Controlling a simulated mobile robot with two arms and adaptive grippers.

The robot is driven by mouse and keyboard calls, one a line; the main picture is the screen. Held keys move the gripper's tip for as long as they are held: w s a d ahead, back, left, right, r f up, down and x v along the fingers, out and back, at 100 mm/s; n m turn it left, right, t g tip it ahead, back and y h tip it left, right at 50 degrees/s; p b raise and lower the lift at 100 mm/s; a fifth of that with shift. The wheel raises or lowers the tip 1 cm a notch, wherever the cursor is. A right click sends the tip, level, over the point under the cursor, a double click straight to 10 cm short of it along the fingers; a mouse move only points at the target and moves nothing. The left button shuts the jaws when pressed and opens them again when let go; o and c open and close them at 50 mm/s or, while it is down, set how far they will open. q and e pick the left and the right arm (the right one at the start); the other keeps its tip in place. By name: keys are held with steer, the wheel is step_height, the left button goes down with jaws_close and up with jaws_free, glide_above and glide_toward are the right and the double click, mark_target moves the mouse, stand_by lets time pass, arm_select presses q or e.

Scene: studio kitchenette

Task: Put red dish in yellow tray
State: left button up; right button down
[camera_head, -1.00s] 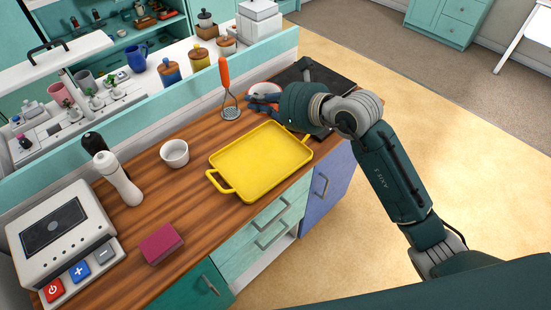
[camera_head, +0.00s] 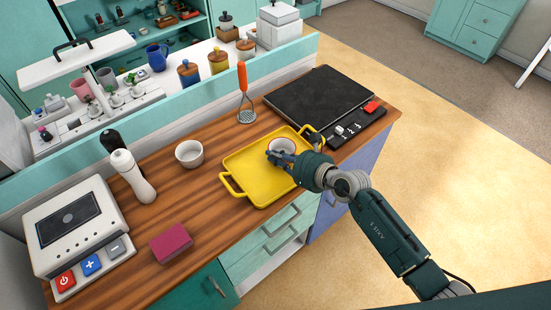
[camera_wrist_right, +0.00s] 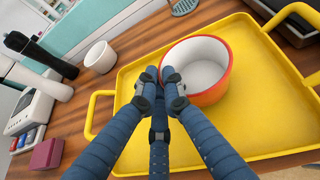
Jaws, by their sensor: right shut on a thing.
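The red dish (camera_head: 283,144) is a round bowl, red-orange outside and white inside. It is over the right half of the yellow tray (camera_head: 244,164), inside its outline. In the wrist view the dish (camera_wrist_right: 216,92) looks upright and close to the tray floor; I cannot tell whether it touches. My right gripper (camera_head: 279,157) is shut on the near left side of the dish's rim. Its blue fingers (camera_wrist_right: 162,80) show in the wrist view and hide part of the dish wall. My left gripper is not in view.
A dark cooktop (camera_head: 318,98) lies right of the tray. A masher with an orange handle (camera_head: 242,77) stands behind it. A white bowl (camera_head: 189,154), white bottle (camera_head: 133,178) and magenta block (camera_head: 171,243) are to the left. The tray's left half is clear.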

steer(key=shift+w+f, duration=0.1)
steer(key=shift+f, duration=0.5)
steer(key=c, duration=1.9)
jaws_free()
steer(key=shift+f, duration=0.15)
steer(key=v, duration=1.2)
steer(key=shift+b, duration=0.35)
steer(key=shift+r, duration=0.2)
